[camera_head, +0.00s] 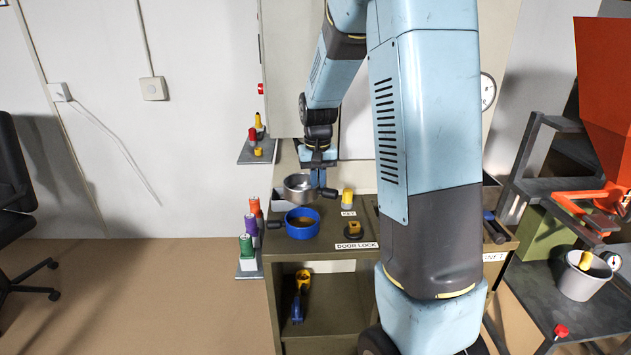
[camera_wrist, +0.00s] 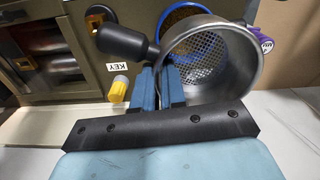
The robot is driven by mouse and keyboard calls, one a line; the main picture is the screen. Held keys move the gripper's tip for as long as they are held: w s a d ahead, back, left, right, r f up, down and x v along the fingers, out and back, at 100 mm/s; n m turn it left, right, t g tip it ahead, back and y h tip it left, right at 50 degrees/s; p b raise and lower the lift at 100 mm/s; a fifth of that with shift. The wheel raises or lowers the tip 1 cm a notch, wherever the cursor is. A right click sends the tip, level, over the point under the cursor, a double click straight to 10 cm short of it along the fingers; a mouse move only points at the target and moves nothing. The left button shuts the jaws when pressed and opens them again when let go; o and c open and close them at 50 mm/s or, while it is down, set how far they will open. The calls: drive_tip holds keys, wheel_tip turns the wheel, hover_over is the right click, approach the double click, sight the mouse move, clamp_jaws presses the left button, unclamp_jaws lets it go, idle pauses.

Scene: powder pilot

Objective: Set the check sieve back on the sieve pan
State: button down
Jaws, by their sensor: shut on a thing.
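The check sieve (camera_head: 297,187) is a round steel rim with a mesh floor and a black knob handle. In the wrist view the sieve (camera_wrist: 240,88) is large, and its mesh shows clearly. My gripper (camera_head: 319,180) is shut on it where the handle meets the rim; the blue fingers (camera_wrist: 162,86) show there. The sieve appears above the bench, partly in front of a pale block (camera_head: 282,207). A blue round vessel (camera_head: 302,234) with an orange-brown inside and a black handle stands nearer the front edge. I cannot tell which of these is the sieve pan.
On the bench, a yellow-topped item (camera_head: 347,197) stands by the KEY label, and a black-based knob (camera_head: 353,229) is behind the DOOR LOCK label. Coloured containers (camera_head: 250,225) stand on a side shelf at left. My arm hides the bench's right part.

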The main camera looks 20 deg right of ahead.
drive_tip(key=shift+f, duration=0.1)
drive_tip(key=shift+f, duration=2.8)
drive_tip(key=shift+f, duration=1)
drive_tip(key=c, duration=1.1)
unclamp_jaws()
drive_tip(key=shift+r, duration=3)
drive_tip(key=shift+s+r, duration=0.1)
